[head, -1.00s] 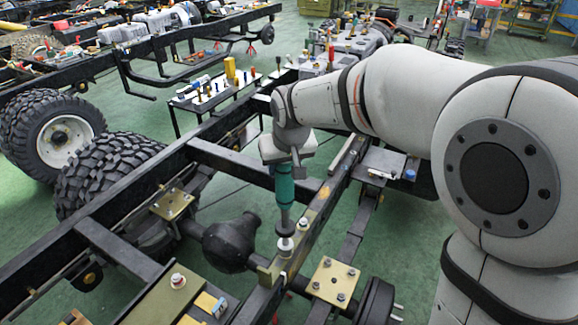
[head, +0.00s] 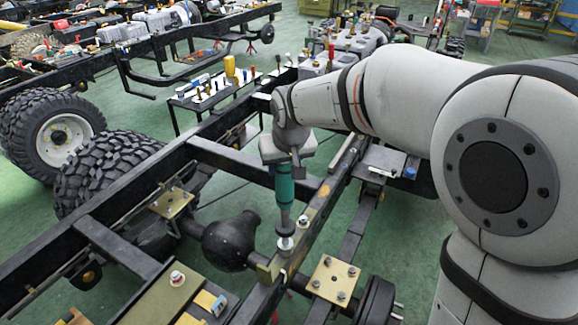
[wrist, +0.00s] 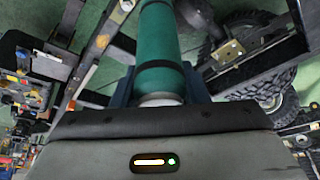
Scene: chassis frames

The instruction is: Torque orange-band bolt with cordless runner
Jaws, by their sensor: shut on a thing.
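My gripper (head: 287,163) is shut on the cordless runner (head: 285,187), a teal-green cylinder with a grey lower shaft. The runner hangs nearly upright, nose down, over the chassis rail. Its tip is at a pale, round bolt head (head: 285,243) on the rail; I cannot tell whether they touch or whether this bolt has an orange band. In the wrist view the runner's green body (wrist: 158,55) rises from between the gripper fingers. A plate with several bolts (head: 334,279) lies right of the tip.
The black chassis frame (head: 225,160) spans the middle, with an axle housing (head: 231,241) left of the runner. A small table with tools (head: 215,95) stands behind. Large tyres (head: 108,170) are at left. Green floor shows between the rails.

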